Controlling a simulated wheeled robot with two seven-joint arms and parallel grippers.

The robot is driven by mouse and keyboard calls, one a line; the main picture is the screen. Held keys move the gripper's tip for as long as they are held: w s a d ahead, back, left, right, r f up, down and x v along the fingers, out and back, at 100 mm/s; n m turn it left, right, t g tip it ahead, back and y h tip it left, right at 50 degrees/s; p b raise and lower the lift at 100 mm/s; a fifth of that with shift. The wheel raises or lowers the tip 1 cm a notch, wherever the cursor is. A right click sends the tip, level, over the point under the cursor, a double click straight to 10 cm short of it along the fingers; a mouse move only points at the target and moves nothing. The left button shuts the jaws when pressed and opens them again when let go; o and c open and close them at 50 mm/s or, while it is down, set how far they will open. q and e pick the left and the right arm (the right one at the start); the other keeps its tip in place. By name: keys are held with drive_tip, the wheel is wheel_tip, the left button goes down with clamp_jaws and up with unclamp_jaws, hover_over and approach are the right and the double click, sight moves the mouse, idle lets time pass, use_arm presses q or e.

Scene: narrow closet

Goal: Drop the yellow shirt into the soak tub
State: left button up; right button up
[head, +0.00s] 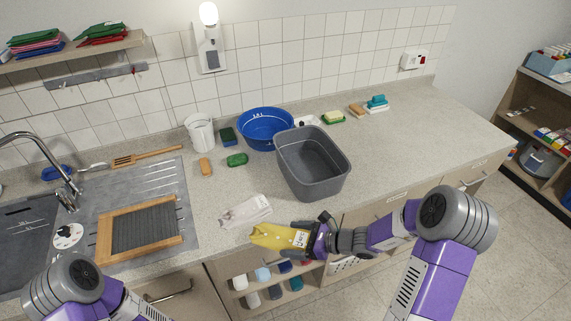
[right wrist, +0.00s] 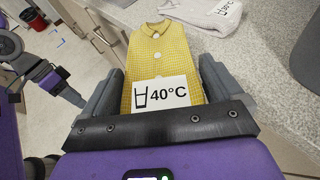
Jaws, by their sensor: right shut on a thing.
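The yellow shirt (head: 275,237) is held in my right gripper (head: 308,239), in front of the counter's front edge. In the right wrist view the checked yellow shirt (right wrist: 158,55), with a white "40°C" tag, lies between the two dark fingers, which are shut on it. A deep grey tub (head: 338,182) stands on the counter, behind and to the right of the shirt; its visible inside looks empty. A round blue basin (head: 266,146) stands behind it. My left arm shows at the lower left; its gripper is outside the head view, and dark parts of it show small in the right wrist view (right wrist: 68,94).
A pale folded garment (head: 246,212) lies on the counter left of the grey tub. A white cup (head: 200,133), brushes and soaps stand farther back. A washboard (head: 145,230) lies on the sink drainer. The counter right of the tub is clear.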

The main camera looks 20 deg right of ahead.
wheel_tip(320, 180, up, 6)
drive_tip(key=p, duration=0.4)
drive_tip(key=shift+a+f+p, duration=0.15)
drive_tip(key=shift+p, duration=0.15)
use_arm(q)
wheel_tip(320, 180, up, 5)
drive_tip(key=shift+f+b, duration=0.1)
drive_tip(key=shift+b, duration=0.25)
use_arm(e)
drive_tip(key=shift+w+f, duration=0.1)
drive_tip(key=shift+f, duration=0.25)
